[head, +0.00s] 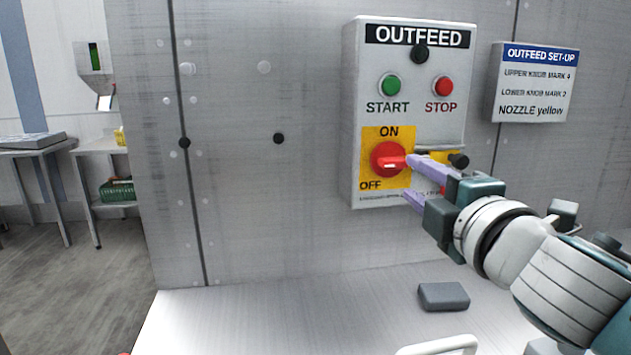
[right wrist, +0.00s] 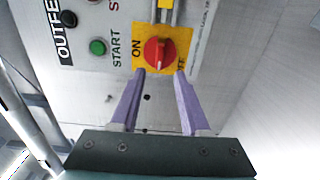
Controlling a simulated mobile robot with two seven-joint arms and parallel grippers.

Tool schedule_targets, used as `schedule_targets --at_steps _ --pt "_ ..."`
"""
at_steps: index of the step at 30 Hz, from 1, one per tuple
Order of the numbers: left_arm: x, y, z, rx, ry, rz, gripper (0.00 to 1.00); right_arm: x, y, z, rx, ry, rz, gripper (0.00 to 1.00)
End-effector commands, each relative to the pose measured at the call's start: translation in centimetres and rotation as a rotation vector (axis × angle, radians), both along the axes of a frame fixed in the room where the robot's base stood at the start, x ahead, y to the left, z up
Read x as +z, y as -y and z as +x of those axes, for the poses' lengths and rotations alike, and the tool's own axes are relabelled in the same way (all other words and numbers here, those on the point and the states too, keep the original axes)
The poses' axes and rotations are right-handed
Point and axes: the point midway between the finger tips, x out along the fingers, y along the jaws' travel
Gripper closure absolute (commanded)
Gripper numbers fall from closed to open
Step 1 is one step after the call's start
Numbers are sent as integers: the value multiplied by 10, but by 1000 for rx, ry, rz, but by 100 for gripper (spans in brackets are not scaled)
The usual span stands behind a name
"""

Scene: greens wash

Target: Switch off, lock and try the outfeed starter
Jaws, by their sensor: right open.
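The outfeed starter (head: 352,110) is a grey wall box with a green START button (head: 391,85) and a red STOP button (head: 443,86). Below them a red rotary knob (head: 388,159) sits on a yellow plate marked ON at top and OFF at lower left. Its grip lies about level, between the two marks. My right gripper (head: 410,177) is open in front of the knob, its purple fingers pointing at it. In the right wrist view the knob (right wrist: 158,52) shows just beyond and between the fingertips (right wrist: 160,72). A yellow part (right wrist: 166,4) beside the knob is partly cut off. My left gripper is out of view.
A set-up sign (head: 535,84) is on the wall at right. A dark grey block (head: 443,296) lies on the steel worktop (head: 300,315), with a white handle-like bar (head: 440,346) at its front edge. The worktop's left part is clear. Side tables (head: 40,142) stand far left.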

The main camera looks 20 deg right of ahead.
Motion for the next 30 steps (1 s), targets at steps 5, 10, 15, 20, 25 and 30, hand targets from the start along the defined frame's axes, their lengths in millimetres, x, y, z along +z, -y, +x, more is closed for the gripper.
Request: schedule_targets --at_steps 5,10,15,20,25,30 --pt "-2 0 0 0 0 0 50 -1 -6 -22 1 -1 0 54" --pt "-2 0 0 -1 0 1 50 0 -7 -29 0 0 -1 54" --pt "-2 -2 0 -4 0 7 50 0 -7 -29 0 0 -1 54" --pt "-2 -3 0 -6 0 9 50 0 -7 -29 0 0 -1 54" --pt "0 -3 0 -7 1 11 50 -1 -6 -32 -16 -10 38 54" --pt "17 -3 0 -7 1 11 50 -25 -4 -68 -164 -135 398 54"
